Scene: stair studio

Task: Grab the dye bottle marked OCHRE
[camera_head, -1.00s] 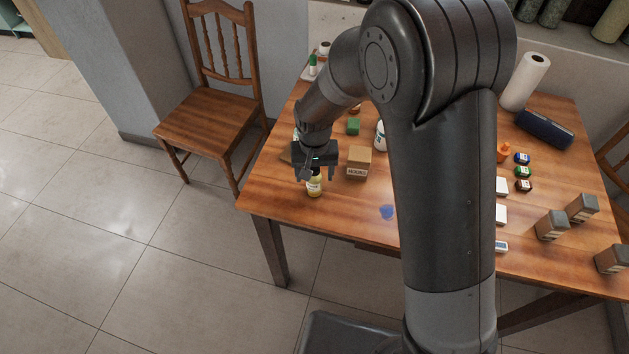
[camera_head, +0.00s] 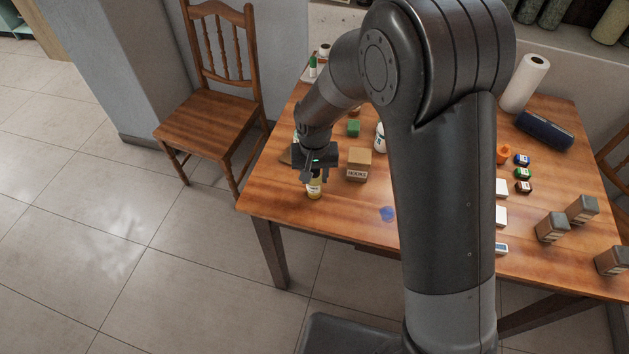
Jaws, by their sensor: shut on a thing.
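A small bottle (camera_head: 314,189) with yellow-ochre contents and a pale label stands upright near the left front corner of the wooden table (camera_head: 340,217). The label is too small to read. My gripper (camera_head: 315,175) points down over it and is shut on its upper part. The fingers and gripper body hide the bottle's top. The bottle's base appears to be at the table top; I cannot tell whether it touches.
A cardboard box (camera_head: 358,164) marked HOOKS stands just right of the bottle. Behind are a green block (camera_head: 353,128) and a white bottle (camera_head: 379,137). A wooden chair (camera_head: 215,118) stands left of the table. My arm hides the table's middle; the front left is mostly clear, with a blue stain (camera_head: 387,214).

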